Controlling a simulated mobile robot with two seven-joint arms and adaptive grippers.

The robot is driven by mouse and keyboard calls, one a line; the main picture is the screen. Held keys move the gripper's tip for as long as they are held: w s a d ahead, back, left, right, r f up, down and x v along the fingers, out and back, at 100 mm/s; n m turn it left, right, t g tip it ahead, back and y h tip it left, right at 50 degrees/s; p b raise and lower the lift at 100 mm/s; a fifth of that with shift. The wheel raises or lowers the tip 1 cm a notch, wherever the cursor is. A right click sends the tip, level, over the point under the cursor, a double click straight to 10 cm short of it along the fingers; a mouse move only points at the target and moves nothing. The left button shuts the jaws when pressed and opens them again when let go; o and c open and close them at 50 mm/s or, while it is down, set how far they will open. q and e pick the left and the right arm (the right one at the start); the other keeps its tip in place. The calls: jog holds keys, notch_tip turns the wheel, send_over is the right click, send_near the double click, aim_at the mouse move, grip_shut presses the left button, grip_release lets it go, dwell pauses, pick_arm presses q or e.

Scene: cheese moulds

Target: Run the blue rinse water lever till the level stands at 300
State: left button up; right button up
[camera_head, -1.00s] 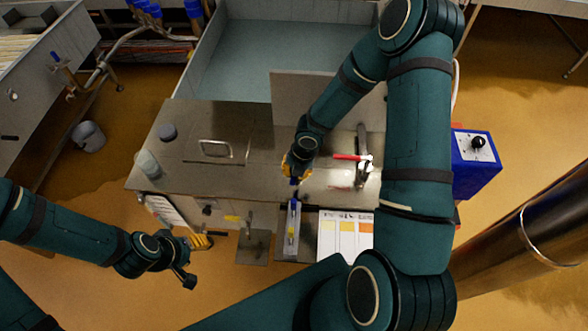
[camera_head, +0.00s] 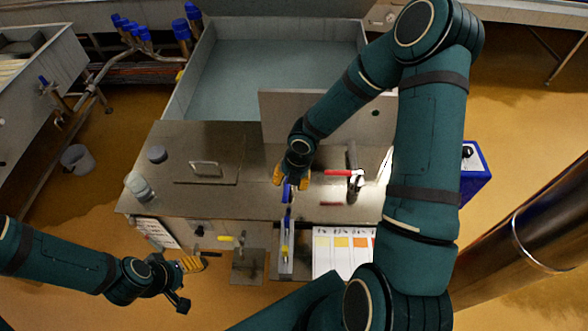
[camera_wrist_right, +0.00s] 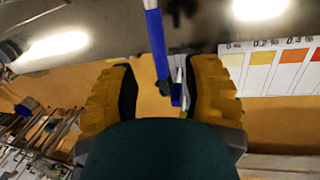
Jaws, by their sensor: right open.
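The blue lever (camera_head: 287,193) stands at the front edge of the steel bench, below my right gripper. In the right wrist view the blue lever (camera_wrist_right: 155,45) runs down between the two yellow fingers. My right gripper (camera_wrist_right: 160,90) is open, with gaps between the lever and both fingers; its yellow fingers also show in the head view (camera_head: 291,177). A narrow upright strip (camera_head: 286,245) with a yellow mark stands in front of the lever; I cannot read any level or number. My left gripper (camera_head: 192,264) hangs low at the left, away from the lever; its jaw opening is unclear.
A red-handled lever (camera_head: 338,172) lies right of my right gripper. A yellow-handled lever (camera_head: 228,238) sits left at the bench front. A colour chart (camera_head: 331,265) hangs at the front. A pale jar (camera_head: 139,186) stands at the bench's left end; a large tank (camera_head: 215,100) lies behind.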

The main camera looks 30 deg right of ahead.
notch_tip(320, 180, up, 7)
jog(key=d, duration=0.1)
jog(key=shift+s, duration=0.45)
dwell(7.1)
